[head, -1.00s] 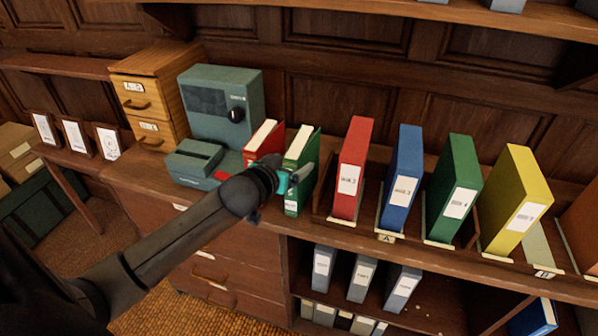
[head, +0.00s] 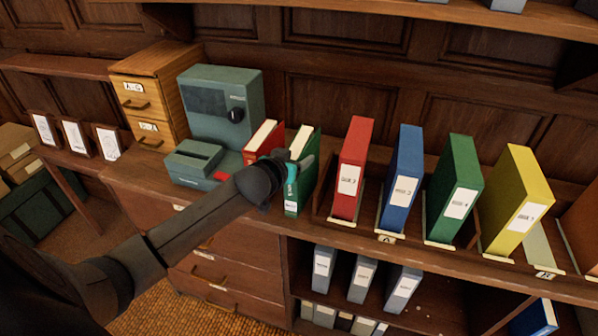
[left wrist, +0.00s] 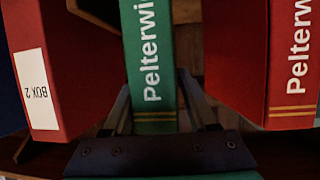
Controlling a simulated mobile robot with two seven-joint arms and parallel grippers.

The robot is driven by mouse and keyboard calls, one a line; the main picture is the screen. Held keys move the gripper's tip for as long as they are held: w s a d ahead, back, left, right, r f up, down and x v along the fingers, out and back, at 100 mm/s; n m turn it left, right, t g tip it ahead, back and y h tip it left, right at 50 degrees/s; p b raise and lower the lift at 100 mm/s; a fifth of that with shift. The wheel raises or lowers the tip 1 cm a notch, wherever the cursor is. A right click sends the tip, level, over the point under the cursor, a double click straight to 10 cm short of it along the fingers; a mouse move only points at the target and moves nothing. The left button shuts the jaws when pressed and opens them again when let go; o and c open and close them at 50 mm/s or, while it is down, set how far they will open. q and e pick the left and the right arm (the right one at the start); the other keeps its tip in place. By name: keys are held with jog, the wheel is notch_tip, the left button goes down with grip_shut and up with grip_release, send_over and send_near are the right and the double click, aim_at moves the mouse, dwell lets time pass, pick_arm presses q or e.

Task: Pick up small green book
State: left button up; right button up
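The small green book (head: 307,180) stands upright on the cabinet top, just right of a small red book (head: 262,138). My left gripper (head: 305,171) is at its front, and my own wrist hides part of both books. In the left wrist view the green spine (left wrist: 148,50), lettered "Pelterwi…", stands between the two fingers of my left gripper (left wrist: 157,88). The fingers are spread along its two sides, and I see no clear grip on it. The book's far end is hidden. My right gripper is not in view.
A large red binder (head: 351,170) stands close to the right, followed by blue (head: 402,180), green (head: 453,190) and yellow (head: 517,200) binders. A grey-green machine (head: 222,105) and a wooden drawer box (head: 150,95) stand to the left.

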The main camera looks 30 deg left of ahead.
pick_arm(q)
grip_shut()
dwell(0.8)
jog(key=shift+w+r, duration=0.1)
jog(key=shift+r, duration=0.1)
